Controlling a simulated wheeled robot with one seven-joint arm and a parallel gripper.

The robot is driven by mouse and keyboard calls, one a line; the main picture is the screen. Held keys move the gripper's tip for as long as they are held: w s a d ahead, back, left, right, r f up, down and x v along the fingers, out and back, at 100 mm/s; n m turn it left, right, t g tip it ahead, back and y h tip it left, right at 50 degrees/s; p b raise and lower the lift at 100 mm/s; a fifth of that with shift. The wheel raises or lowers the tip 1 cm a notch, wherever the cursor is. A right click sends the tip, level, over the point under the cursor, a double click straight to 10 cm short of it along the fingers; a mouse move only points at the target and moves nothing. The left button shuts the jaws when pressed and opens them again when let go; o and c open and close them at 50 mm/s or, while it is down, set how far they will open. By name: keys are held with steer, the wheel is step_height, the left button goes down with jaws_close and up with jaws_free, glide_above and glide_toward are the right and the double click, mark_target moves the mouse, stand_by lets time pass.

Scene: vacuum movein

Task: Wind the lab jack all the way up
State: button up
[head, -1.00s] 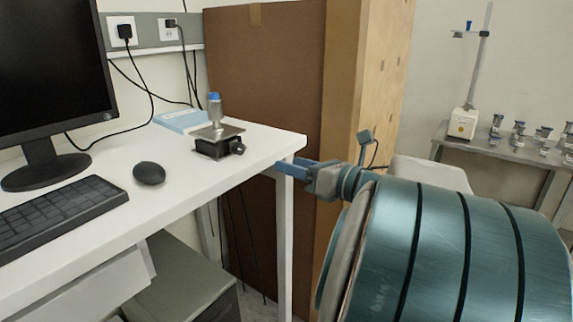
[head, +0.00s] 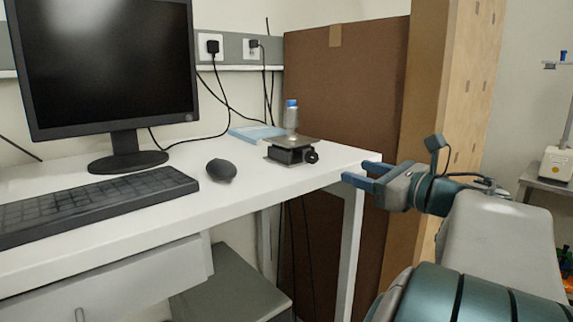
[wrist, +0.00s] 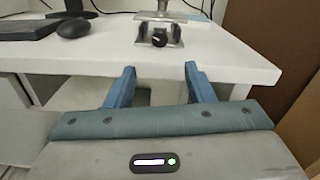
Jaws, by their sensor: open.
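The lab jack (head: 289,153) stands on the white desk near its right end, with a metal top plate, a dark low body and a black knob (head: 311,157) on its right side. A clear bottle with a blue cap (head: 291,115) stands upright on the plate. In the wrist view the knob (wrist: 159,39) faces me beyond my fingertips. My gripper (head: 360,172) is open and empty, just off the desk's right front edge and apart from the jack. In the wrist view its two blue fingers (wrist: 160,72) point toward the desk edge, with the knob between their lines.
The desk (head: 130,222) also holds a monitor (head: 105,65), a keyboard (head: 90,203), a mouse (head: 221,170) and a light blue box (head: 256,132). A tall brown board (head: 345,100) stands behind the desk's right end. The desk top before the knob is clear.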

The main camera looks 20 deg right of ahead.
mark_target(315, 158)
steer(key=b+x, duration=0.1)
steer(key=x, duration=1.1)
steer(key=shift+b, duration=0.35)
steer(key=shift+f, duration=0.1)
steer(key=c, duration=1)
